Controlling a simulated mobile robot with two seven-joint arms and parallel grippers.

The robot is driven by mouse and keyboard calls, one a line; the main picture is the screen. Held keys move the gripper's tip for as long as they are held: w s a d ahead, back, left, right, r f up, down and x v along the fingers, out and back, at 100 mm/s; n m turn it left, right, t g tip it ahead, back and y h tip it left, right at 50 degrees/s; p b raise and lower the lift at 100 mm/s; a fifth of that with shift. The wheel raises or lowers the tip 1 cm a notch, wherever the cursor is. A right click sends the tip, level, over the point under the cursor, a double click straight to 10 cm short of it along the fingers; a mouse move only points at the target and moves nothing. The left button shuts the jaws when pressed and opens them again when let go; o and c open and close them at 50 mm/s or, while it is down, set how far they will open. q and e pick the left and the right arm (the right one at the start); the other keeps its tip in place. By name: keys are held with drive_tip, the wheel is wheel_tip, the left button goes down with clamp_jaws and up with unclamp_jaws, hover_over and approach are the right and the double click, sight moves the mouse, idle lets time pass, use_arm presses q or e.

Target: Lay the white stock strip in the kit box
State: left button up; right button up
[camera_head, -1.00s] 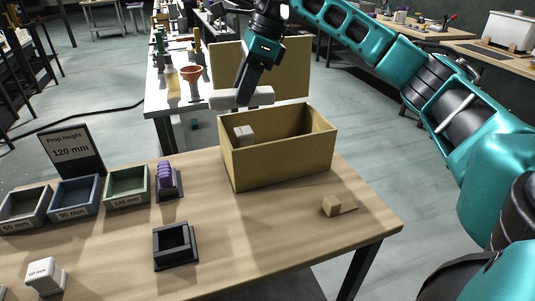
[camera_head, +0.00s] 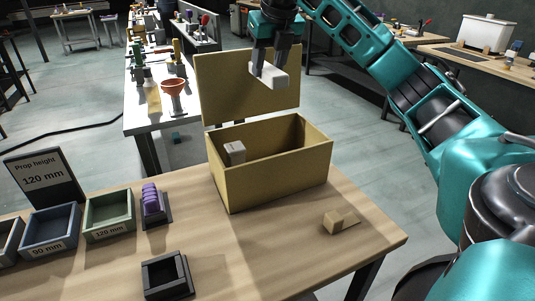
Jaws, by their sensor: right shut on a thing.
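The kit box (camera_head: 275,182) is an open tan box on the table, with its lid raised behind it. A small pale block (camera_head: 236,152) stands inside at the left. My right gripper (camera_head: 268,74) comes down from the top and is shut on the white stock strip (camera_head: 270,76). The strip is held in the air above the back of the box, in front of the raised lid (camera_head: 235,98), and points partly toward the camera. My left gripper is not in view.
On the wooden table (camera_head: 245,262) are a black square holder (camera_head: 167,276), a purple ribbed piece on a dark stand (camera_head: 152,203), a green tray (camera_head: 108,217), a blue tray (camera_head: 50,232), a "Prop height 120 mm" sign (camera_head: 43,180) and a small wooden block (camera_head: 334,221).

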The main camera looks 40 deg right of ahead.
use_arm(q)
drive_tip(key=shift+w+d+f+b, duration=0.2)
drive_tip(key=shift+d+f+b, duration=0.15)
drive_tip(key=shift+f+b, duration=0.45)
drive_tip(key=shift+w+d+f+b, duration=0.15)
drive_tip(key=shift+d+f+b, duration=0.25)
drive_tip(key=shift+b, duration=0.7)
use_arm(e)
wheel_tip(320, 180, down, 21)
use_arm(q)
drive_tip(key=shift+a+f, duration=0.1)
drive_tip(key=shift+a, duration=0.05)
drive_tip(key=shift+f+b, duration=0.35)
drive_tip(key=shift+b, duration=0.1)
use_arm(e)
drive_tip(key=shift+f, duration=0.55)
drive_tip(key=o, duration=1)
drive_tip(key=shift+o, duration=0.2)
